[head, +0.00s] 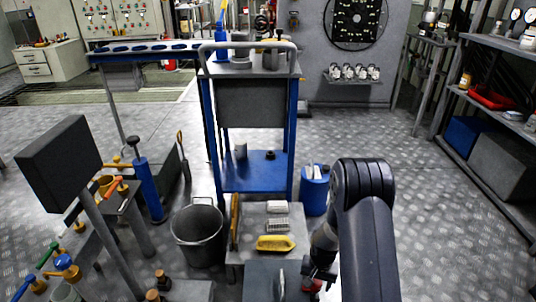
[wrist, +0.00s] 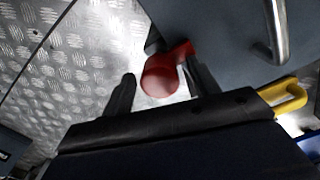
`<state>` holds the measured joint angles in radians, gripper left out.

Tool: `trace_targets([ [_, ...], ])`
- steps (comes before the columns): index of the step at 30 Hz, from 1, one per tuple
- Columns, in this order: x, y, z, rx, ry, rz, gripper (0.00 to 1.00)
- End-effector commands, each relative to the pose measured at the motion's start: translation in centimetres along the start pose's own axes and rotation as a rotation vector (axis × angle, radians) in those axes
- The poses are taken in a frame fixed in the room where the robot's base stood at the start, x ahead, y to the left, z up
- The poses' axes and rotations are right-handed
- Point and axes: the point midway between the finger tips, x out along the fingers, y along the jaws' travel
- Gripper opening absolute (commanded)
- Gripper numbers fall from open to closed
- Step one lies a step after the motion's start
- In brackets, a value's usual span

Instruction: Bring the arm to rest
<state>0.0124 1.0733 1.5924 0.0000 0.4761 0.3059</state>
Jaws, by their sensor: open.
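My arm (head: 365,215) reaches forward and down at the lower right of the head view. My gripper (head: 318,277) is low beside a dark grey box-like surface (head: 262,280). In the wrist view my gripper (wrist: 158,85) is open, with its two dark fingers apart. A red rounded part (wrist: 162,76) shows between the fingertips and overlaps the right finger in the picture; I cannot tell whether they touch. A bit of red also shows under the gripper in the head view. The dark grey surface with a metal handle (wrist: 277,30) lies to the right in the wrist view.
A low bench (head: 240,254) holds a yellow-handled brush (head: 275,243) just left of the gripper. A blue drum (head: 314,190) stands behind it. A bucket (head: 198,235) and a blue-grey cart (head: 255,180) stand further off. Bare plate floor (head: 440,230) is free at right, before the shelving.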

Motion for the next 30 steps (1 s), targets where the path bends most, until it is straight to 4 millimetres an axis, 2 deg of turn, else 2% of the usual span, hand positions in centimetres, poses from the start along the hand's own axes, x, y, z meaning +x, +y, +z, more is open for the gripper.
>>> trace_targets([
  [21, 0.0, 0.0, 0.0, -0.551, 0.0, 0.0, 0.57],
  [24, -1.7, 0.0, -0.1, -0.547, 0.003, 0.0, 0.57],
  [30, -2.6, 0.0, 0.0, -0.545, 0.001, 0.0, 0.57],
])
